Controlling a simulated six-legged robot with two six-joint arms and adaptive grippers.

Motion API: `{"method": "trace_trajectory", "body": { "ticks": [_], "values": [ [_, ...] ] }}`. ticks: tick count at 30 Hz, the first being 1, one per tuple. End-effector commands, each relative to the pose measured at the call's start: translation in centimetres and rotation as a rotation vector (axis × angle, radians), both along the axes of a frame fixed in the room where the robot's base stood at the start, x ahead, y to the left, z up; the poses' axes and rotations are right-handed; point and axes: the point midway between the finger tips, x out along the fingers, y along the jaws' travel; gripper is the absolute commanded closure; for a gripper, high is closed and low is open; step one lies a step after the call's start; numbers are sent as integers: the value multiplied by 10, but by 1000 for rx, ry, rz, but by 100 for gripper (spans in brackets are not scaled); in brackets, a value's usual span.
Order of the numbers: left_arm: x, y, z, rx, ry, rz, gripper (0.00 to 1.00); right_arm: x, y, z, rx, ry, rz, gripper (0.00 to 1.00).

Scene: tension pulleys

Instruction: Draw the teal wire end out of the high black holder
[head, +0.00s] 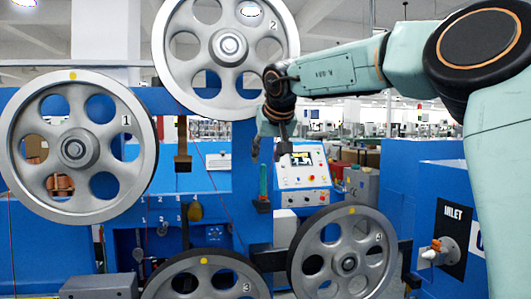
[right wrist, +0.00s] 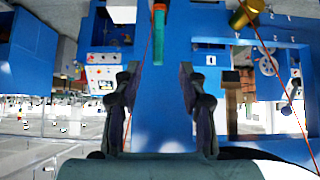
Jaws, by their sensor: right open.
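The teal wire end (head: 263,180) stands upright in a small black holder (head: 262,206), near the middle of the head view. My right gripper (head: 267,151) is open and points down just above the teal wire end. In the right wrist view the teal wire end (right wrist: 160,45) shows at the top centre. It lines up with the gap between the open fingers (right wrist: 160,72), and nothing is held there. I cannot tell whether a finger touches it. The black holder is not clear in the right wrist view. My left gripper is not in view.
Large grey pulleys marked 1 (head: 100,190), 2 (head: 262,75) and 3 (head: 205,284) surround the spot. A control panel (head: 302,172) stands behind the gripper. Another dark block (head: 183,163) hangs to the left. A thin red wire (right wrist: 146,45) runs close to the fingers.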

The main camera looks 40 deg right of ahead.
Motion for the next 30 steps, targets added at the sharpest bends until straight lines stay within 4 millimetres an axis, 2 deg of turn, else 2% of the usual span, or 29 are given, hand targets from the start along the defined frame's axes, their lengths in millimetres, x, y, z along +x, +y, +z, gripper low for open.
{"method": "trace_trajectory", "body": {
  "ticks": [8, 30],
  "values": [
    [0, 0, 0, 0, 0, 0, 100, 3, -2, -8, -1, 2, 1, 58],
    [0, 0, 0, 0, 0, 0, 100, 48, -27, -59, 0, 1, 1, 58]
  ]
}}
